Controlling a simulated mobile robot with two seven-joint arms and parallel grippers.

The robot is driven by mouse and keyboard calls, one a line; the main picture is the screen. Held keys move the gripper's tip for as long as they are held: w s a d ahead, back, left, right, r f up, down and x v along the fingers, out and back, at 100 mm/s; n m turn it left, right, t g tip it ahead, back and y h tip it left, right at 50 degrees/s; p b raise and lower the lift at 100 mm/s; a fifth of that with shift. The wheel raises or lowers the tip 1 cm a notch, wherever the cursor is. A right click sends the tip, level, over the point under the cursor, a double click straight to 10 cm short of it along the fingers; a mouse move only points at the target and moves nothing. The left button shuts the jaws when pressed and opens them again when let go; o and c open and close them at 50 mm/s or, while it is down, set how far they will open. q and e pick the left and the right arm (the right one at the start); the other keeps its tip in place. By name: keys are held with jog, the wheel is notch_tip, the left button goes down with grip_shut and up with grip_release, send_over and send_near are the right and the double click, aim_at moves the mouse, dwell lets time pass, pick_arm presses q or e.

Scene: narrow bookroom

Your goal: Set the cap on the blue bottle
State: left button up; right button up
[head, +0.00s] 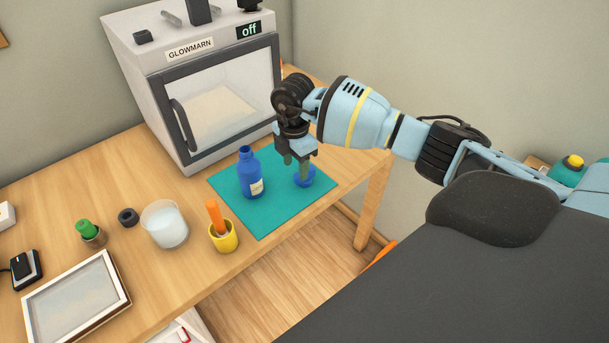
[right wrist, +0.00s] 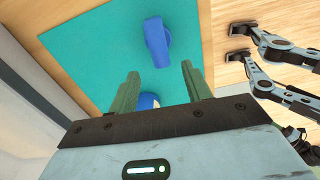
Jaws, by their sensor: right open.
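The blue bottle (head: 250,178) stands upright and uncapped on a teal mat (head: 264,217), with a pale label on its front. The round blue cap (head: 306,182) lies on the mat to the right of the bottle. My left gripper is not in view.
A glass-doored oven (head: 205,75) stands behind the mat. A yellow cup (head: 224,238) with an orange-handled item, a whitish tub (head: 165,226), a dark ring (head: 128,217) and a framed tray (head: 77,297) are on the left. The table edge is close to the mat's right.

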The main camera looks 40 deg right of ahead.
aim_at(297, 175)
jog(key=f, duration=0.5)
jog(key=shift+s+d, duration=0.15)
jog(key=shift+s, duration=0.05)
grip_shut()
jog(key=shift+r, duration=0.1)
